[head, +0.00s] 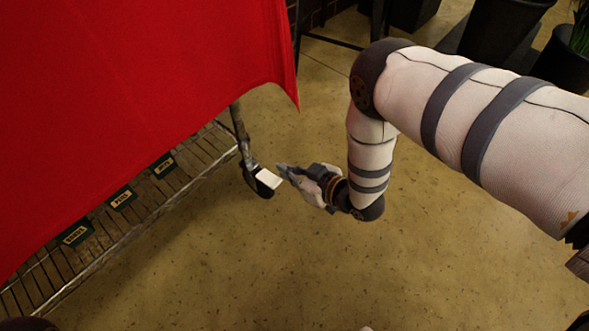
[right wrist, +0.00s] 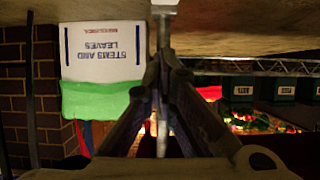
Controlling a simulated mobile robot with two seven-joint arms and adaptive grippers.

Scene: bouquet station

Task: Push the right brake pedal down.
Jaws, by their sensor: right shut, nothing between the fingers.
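The brake pedal is a small white tab (head: 268,179) on the dark caster wheel (head: 249,181) at the foot of the cart's corner post. My right gripper (head: 281,168) is shut and empty, just right of the pedal and slightly above it in the head view. Whether the fingertips touch the pedal cannot be told. In the right wrist view, the shut fingers (right wrist: 164,58) point at a pale piece (right wrist: 165,6) at the top edge, which looks like the pedal. My left gripper is not in view.
A red cloth (head: 140,90) hangs over the cart and hides most of it. The wire shelf (head: 95,263) bears several dark labelled boxes (head: 122,198). Dark pots (head: 500,25) stand at the top right. The floor right of the cart is clear. A white bin labelled "stems and leaves" (right wrist: 104,65) shows in the wrist view.

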